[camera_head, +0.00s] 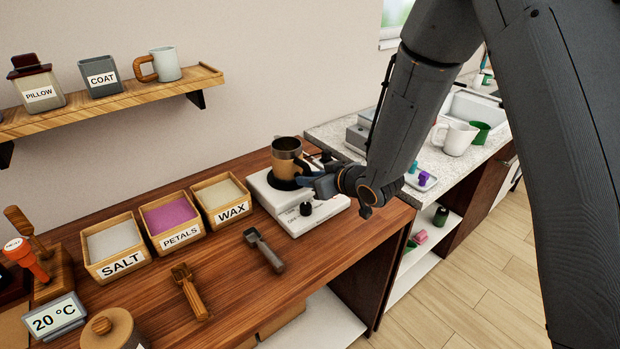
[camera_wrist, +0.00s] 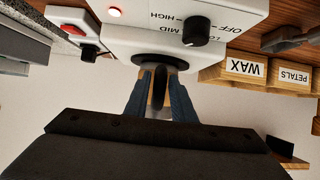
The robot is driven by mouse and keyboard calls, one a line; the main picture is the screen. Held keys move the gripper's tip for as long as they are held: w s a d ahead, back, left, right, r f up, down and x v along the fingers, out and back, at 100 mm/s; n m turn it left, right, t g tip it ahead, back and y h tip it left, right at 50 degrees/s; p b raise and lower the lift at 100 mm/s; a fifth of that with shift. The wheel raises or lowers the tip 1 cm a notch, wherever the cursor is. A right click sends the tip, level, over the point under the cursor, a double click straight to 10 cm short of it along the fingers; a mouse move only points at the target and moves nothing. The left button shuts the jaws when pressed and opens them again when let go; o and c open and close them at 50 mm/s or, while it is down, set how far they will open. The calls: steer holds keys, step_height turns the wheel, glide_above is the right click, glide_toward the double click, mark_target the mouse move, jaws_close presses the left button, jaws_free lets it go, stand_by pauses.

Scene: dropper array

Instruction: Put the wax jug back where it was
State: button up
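The jug (camera_head: 287,160), dark metal with a tan band, stands upright on the round dark plate of a white heater (camera_head: 264,190). I see no label on it. My gripper (camera_head: 309,179) is at its right side, at handle height. In the wrist view, my gripper (camera_wrist: 160,85) has its two blue-grey fingers on either side of the jug's dark handle (camera_wrist: 158,92). Whether the fingers press on the handle is unclear. Most of the jug's body is hidden in the wrist view.
Left of the heater stand bins labelled WAX (camera_head: 226,198), PETALS (camera_head: 172,220) and SALT (camera_head: 115,248). Two scoops lie in front. A wall shelf (camera_head: 120,100) holds containers labelled PILLOW and COAT and a grey mug (camera_head: 165,65). A white jug (camera_head: 457,138) stands on the right counter.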

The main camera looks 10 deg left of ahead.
steer(key=shift+o, duration=0.9)
steer(key=shift+r, duration=0.1)
steer(key=shift+r, duration=0.1)
steer(key=b+v, duration=0.2)
steer(key=v, duration=1)
